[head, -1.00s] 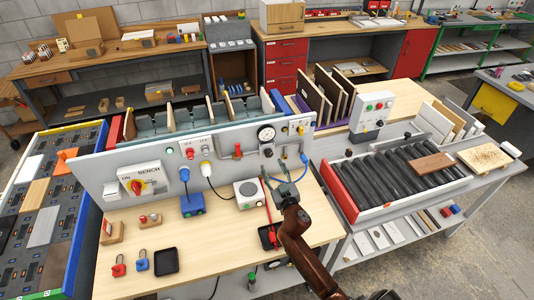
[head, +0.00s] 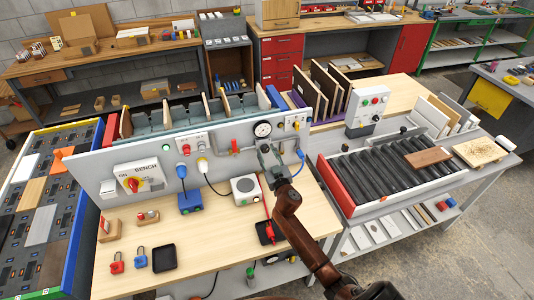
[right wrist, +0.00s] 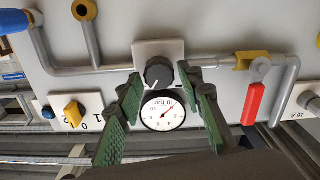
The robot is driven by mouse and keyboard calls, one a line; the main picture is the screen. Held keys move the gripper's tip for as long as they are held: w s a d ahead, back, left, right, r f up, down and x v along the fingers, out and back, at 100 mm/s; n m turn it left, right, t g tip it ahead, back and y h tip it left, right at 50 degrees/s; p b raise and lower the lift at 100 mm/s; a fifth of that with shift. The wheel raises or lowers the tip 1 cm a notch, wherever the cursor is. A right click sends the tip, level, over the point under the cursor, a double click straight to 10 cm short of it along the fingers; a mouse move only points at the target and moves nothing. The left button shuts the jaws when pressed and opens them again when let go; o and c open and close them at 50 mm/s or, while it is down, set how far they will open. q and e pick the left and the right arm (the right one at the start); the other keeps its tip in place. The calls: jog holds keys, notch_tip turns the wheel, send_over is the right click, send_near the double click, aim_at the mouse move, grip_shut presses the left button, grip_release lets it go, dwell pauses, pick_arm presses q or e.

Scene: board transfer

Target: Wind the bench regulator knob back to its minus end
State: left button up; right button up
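The regulator knob (right wrist: 158,72) is a dark round knob on a white plate on the bench's upright grey panel. It is beside the round pressure gauge (right wrist: 163,111), which has a red needle. The gauge also shows in the head view (head: 262,130). My right gripper (right wrist: 164,77) is open, with its green-padded fingers on either side of the knob and gauge. I see a gap between fingers and knob. In the head view my right gripper (head: 267,153) is in front of the panel just below the gauge and hides the knob. My left gripper is not in view.
A red-handled valve (right wrist: 254,100) and grey pipes (right wrist: 100,70) are close by on the panel. A white round-faced box (head: 245,188) stands on the wooden bench top (head: 215,235).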

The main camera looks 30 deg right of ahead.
jog(key=c, duration=0.8)
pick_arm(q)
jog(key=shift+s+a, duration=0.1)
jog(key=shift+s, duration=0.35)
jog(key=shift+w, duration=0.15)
